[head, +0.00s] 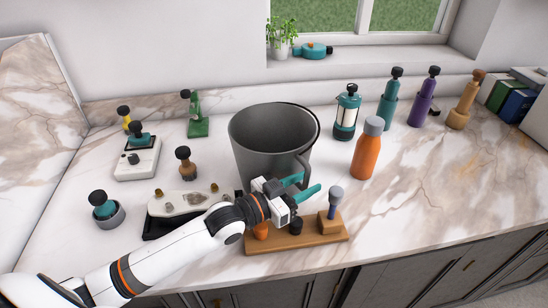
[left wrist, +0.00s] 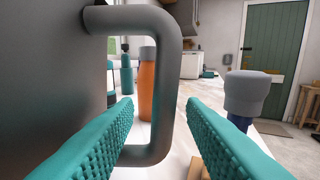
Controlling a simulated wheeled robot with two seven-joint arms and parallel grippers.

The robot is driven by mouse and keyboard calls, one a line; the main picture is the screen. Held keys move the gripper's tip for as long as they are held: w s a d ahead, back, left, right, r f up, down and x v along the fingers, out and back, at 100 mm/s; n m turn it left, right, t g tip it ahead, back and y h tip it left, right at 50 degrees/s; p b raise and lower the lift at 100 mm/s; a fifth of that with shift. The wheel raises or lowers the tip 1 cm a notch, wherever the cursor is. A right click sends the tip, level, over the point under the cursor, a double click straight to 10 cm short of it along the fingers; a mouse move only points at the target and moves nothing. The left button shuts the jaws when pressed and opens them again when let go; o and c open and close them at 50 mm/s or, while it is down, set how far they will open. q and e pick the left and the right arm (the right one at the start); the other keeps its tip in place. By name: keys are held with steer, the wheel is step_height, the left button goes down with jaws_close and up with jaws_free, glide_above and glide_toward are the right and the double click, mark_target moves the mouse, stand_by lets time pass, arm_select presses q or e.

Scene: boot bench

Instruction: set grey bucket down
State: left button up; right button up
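The grey bucket (head: 262,150) is upright at the middle of the marble counter (head: 420,205). Its base is partly hidden by my left gripper, but it looks to rest on the counter. Its handle (head: 304,163) faces front right. My left gripper (head: 309,184) is at the handle with its teal fingers apart. In the left wrist view the handle (left wrist: 170,75) stands between the open fingers, with a gap showing on each side. The bucket wall (left wrist: 50,70) fills the left of that view. My right gripper is not in view.
An orange bottle (head: 366,152) stands just right of the bucket. A wooden board (head: 322,235) with a grey-topped tool (head: 335,200) lies in front. A white-topped tray (head: 180,204) lies front left. A teal lantern (head: 346,112) stands behind.

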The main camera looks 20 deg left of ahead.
arm_select(q)
steer(key=shift+w+d, duration=0.2)
steer(key=shift+w, duration=0.1)
steer(key=shift+s, duration=0.1)
steer(key=shift+c, duration=0.6)
jaws_close()
stand_by(0.4)
steer(key=shift+r, duration=0.1)
